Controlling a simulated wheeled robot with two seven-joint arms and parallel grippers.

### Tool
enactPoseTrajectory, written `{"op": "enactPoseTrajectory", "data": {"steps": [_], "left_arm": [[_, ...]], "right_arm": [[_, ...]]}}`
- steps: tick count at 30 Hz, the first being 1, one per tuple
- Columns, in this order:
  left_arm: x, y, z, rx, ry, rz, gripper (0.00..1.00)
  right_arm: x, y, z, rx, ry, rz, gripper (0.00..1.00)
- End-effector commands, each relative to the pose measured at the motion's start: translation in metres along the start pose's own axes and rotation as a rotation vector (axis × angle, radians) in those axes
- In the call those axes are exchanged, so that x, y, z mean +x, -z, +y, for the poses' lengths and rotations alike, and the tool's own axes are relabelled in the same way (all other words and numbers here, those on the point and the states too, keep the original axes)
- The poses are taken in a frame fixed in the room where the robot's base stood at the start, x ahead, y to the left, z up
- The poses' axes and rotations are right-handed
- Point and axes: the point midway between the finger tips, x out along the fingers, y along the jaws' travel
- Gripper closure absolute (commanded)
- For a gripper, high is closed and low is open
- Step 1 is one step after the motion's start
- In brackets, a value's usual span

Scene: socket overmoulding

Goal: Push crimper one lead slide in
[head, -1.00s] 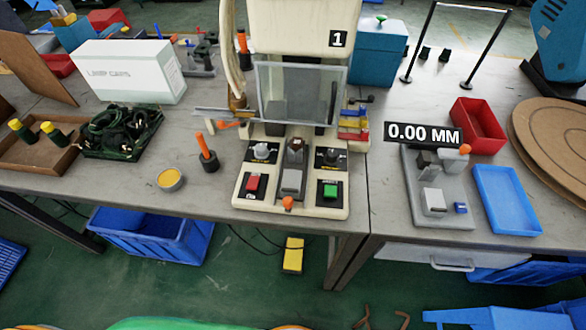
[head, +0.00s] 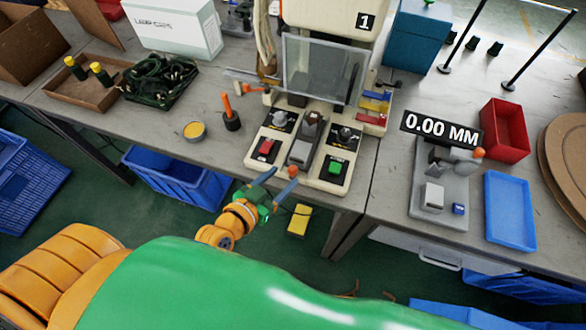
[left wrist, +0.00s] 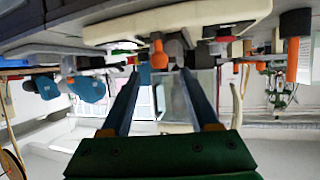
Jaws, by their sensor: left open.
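Crimper one (head: 325,60), a cream press marked "1" with a clear guard, stands at the table's front edge. Its lead slide (head: 300,152) is a grey block in the middle of the base, with an orange knob (head: 292,171) at the front end. The knob also shows in the left wrist view (left wrist: 159,56). My left gripper (head: 289,177) is open and empty in front of the base. Its two blue fingers point at the crimper, one on each side of the knob as seen. I cannot tell whether they touch it. My right gripper is out of view.
The base carries a red button (head: 266,147) and a green button (head: 336,168). An orange-handled tool (head: 229,112) and a yellow tin (head: 194,130) stand left. A gauge fixture (head: 436,190) and blue tray (head: 511,212) are right. The floor before the table holds a yellow pedal (head: 299,220).

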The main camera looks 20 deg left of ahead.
Motion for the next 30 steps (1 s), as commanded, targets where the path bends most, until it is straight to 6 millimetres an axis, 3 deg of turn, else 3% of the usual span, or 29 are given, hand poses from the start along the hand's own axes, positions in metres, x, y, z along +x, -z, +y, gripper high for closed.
{"op": "enactPoseTrajectory", "data": {"steps": [6,14,17,21,30], "left_arm": [[0.036,-0.001,0.000,-0.002,0.000,0.000,0.39],[0.040,-0.001,0.001,-0.001,-0.001,-0.002,0.39],[0.040,-0.001,0.000,-0.001,-0.001,-0.002,0.60],[0.040,-0.001,0.000,-0.001,0.000,-0.002,0.98],[0.040,-0.001,0.000,0.000,0.000,-0.002,1.00]], "right_arm": [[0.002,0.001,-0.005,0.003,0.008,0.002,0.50],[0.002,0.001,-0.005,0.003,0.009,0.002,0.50],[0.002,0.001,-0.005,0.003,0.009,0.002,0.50],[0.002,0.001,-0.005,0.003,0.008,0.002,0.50],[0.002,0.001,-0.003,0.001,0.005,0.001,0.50]]}}
